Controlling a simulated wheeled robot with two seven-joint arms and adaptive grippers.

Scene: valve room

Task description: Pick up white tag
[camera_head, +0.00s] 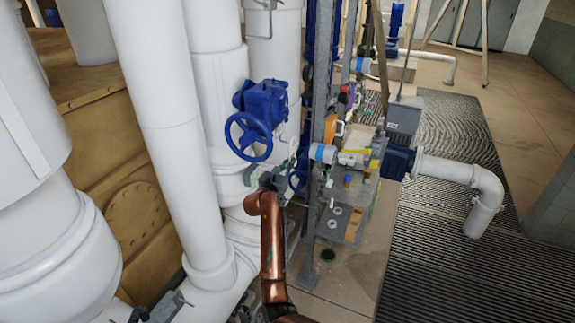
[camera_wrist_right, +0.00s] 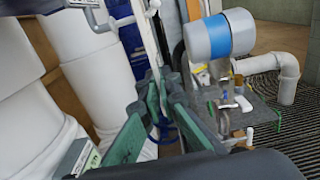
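A small pale flat piece with green marks (camera_wrist_right: 76,157), possibly the white tag, shows at the lower left of the wrist view, left of my right gripper's fingers; I cannot tell for sure. In the head view I cannot clearly pick out the tag. My right gripper (camera_head: 270,178) is at the pipes below the blue handwheel valve (camera_head: 257,118). In the wrist view the right gripper (camera_wrist_right: 161,82) has its two green-padded fingers apart, with nothing seen held between them. My left gripper (camera_head: 157,311) is partly seen at the bottom left edge; its finger state is unclear.
Large white pipes (camera_head: 158,110) stand left of my right arm. A grey metal stand (camera_head: 336,222) with small fittings and a blue-banded white cylinder (camera_head: 322,153) is close on the right. Floor grating (camera_head: 450,270) lies open at the right.

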